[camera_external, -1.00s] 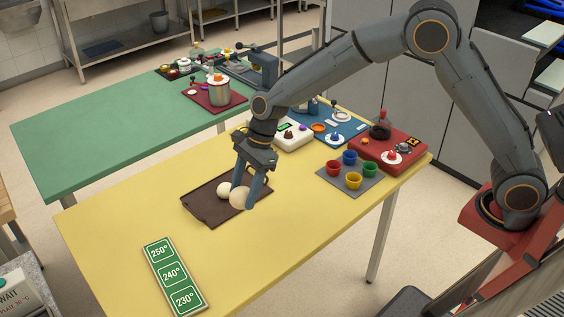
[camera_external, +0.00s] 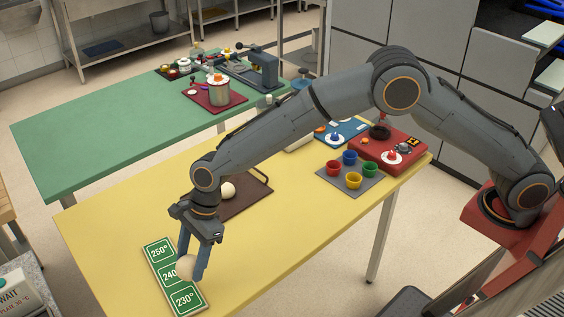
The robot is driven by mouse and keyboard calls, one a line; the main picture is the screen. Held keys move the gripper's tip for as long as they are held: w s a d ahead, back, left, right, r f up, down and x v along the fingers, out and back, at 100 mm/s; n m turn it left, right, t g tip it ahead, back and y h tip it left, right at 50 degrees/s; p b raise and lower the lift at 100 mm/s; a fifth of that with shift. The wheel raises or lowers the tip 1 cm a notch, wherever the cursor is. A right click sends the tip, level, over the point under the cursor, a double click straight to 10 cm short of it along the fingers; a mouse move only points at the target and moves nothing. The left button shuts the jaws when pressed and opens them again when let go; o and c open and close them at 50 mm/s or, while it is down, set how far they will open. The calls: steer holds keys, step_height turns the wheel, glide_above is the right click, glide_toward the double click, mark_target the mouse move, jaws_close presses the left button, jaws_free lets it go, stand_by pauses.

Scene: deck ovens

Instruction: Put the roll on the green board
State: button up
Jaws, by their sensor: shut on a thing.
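The roll (camera_external: 185,267) is a pale, round bun held between the fingers of my gripper (camera_external: 191,272). My gripper is shut on it and points down over the green board (camera_external: 160,250). The board has three green panels marked 250°, 240° and 230° and lies at the front left of the yellow table. The roll covers part of the middle panel in this view. I cannot tell whether it touches the board or hangs just above it.
The yellow table (camera_external: 300,235) is clear right of the board. Small red, blue, yellow and green cups stand on a grey mat (camera_external: 336,181) at the right. Behind them are a red box (camera_external: 408,148) and a blue board (camera_external: 352,127). A green table (camera_external: 110,140) stands behind.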

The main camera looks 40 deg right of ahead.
steer(key=shift+f+p, duration=0.5)
steer(key=shift+f, duration=1.8)
steer(key=o, duration=1)
steer(key=shift+f, duration=0.1)
steer(key=b+v, duration=0.3)
steer(key=v, duration=0.9)
steer(key=shift+d, duration=0.1)
